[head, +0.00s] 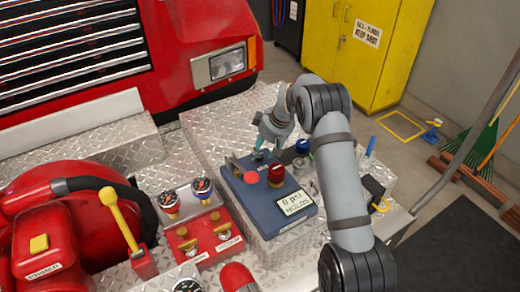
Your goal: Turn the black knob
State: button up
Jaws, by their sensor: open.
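A blue box (252,208) on the diamond-plate deck carries a red dome (276,172), a flat red disc (251,177), small metal levers at its back left, and a white display (294,203) reading "0 psi HOLDS". I cannot clearly pick out a black knob; the back of the box is partly hidden by my gripper and small in view. My gripper (260,150) points down over the back edge of the box, behind the red dome. Its teal fingertips are open, with nothing visible held. I cannot tell whether they touch anything.
A dark blue-capped item (302,147) stands right of my gripper. A black item with a yellow loop (375,190) lies at the deck's right edge. Gauges (202,187) and a yellow-handled lever (120,220) stand left. A yellow cabinet (350,60) is behind.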

jog(key=shift+x, duration=1.1)
jog(key=shift+c, duration=1.1)
jog(key=shift+a+r, duration=0.1)
jog(key=shift+a, duration=0.05)
jog(key=c, duration=0.9)
